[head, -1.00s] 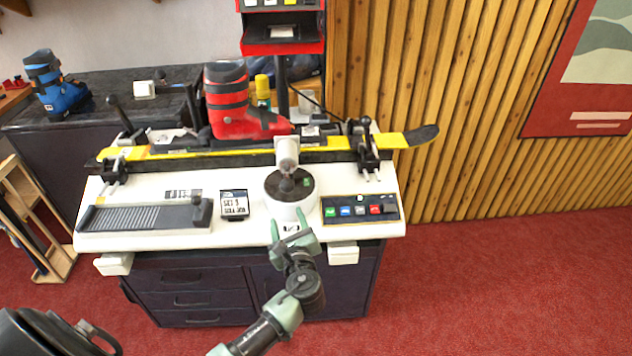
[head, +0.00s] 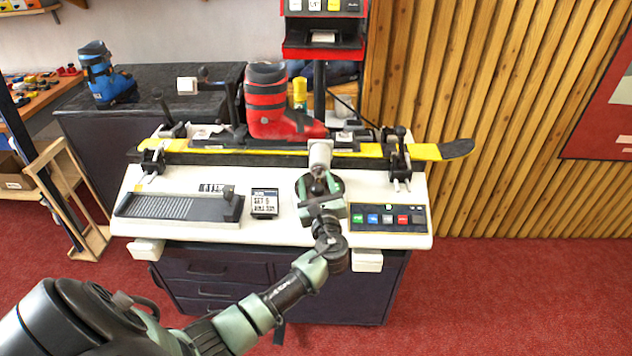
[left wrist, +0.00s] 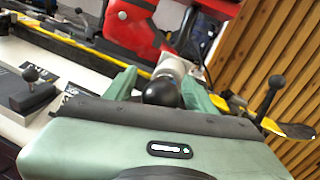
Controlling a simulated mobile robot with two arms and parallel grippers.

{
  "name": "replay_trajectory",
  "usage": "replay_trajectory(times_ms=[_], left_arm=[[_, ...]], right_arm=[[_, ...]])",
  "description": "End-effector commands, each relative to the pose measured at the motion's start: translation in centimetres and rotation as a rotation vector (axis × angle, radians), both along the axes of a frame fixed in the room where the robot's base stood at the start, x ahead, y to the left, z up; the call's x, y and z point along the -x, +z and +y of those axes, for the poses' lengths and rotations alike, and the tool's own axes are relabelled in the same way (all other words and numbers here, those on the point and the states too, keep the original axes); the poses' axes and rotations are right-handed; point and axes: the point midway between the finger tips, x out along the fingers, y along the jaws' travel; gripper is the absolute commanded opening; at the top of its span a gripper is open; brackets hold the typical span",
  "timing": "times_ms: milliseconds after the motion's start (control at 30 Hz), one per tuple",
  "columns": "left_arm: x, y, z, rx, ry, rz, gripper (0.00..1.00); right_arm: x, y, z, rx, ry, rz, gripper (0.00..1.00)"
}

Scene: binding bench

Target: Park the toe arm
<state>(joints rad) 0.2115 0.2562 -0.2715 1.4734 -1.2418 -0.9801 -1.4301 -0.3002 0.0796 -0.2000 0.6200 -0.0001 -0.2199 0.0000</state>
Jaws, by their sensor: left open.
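My left gripper (head: 321,191) is open at the knob. In the left wrist view the black knob (left wrist: 162,93) sits between the two green fingers of my left gripper (left wrist: 165,88), with the pale toe arm (left wrist: 172,67) behind it. Whether the fingers touch the knob cannot be told. My right gripper is not in view.
The red boot stands on a yellow ski (head: 425,151) clamped along the white bench (head: 285,232). A button panel (head: 388,218) lies right of the gripper; a small display (head: 264,203) and a grooved slider plate (head: 180,206) lie left. A blue boot (head: 105,75) stands behind.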

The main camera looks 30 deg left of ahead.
Motion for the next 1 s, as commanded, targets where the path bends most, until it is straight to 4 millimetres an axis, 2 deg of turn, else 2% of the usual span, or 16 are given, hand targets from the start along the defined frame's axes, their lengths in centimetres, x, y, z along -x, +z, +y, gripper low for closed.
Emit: replay_trajectory(times_ms=[133,333,1000], left_arm=[[0.00,-0.01,0.00,0.000,0.000,0.000,0.55],[0.01,-0.01,-0.01,0.000,0.000,0.000,0.00],[0.02,-0.06,-0.06,0.001,0.000,0.001,0.00]], right_arm=[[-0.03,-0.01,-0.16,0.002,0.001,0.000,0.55],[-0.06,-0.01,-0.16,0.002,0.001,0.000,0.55],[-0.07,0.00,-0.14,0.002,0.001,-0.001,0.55]])
